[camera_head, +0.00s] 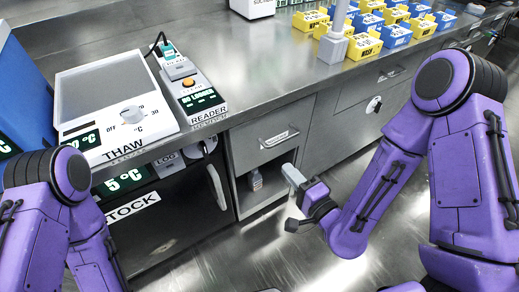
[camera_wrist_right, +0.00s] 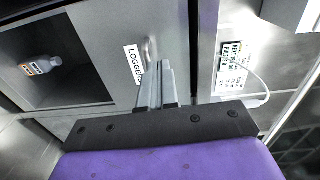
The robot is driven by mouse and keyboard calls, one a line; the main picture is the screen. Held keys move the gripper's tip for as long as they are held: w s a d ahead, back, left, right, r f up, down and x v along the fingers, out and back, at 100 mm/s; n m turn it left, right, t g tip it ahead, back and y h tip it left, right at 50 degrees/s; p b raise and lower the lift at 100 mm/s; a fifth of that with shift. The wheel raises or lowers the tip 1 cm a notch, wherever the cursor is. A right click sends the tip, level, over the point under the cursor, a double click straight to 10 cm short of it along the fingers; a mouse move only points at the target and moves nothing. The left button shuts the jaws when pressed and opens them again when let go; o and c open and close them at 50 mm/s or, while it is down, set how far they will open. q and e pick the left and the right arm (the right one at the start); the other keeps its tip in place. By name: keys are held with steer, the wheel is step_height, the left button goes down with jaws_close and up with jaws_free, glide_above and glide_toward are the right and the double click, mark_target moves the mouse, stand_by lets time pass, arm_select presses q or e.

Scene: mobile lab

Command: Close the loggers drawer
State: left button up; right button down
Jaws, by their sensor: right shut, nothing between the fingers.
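The loggers drawer (camera_head: 272,138) is a grey front under the counter, with a bar handle and a small label. In the right wrist view its front (camera_wrist_right: 110,25) shows the LOGGERS label beside the handle. I cannot tell how far the drawer stands out; its inside is not visible. My right gripper (camera_head: 287,174) is shut and empty, low in front of the drawer. In the right wrist view its fingertips (camera_wrist_right: 156,68) are close to the handle and label; whether they touch is unclear. My left arm shows at the lower left, but its gripper is not visible.
An open cubby (camera_head: 268,186) below the drawer holds a small bottle (camera_head: 256,180). The stock fridge door (camera_head: 165,215) is left of it. The thaw unit (camera_head: 115,105) and reader (camera_head: 193,95) stand on the counter above. The floor in front is clear.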

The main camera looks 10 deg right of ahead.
steer(key=b, duration=0.8)
glide_toward(256, 131)
steer(key=x, duration=0.6)
steer(key=shift+a, duration=0.1)
steer(key=shift+w+a, duration=0.15)
steer(key=shift+w, duration=0.25)
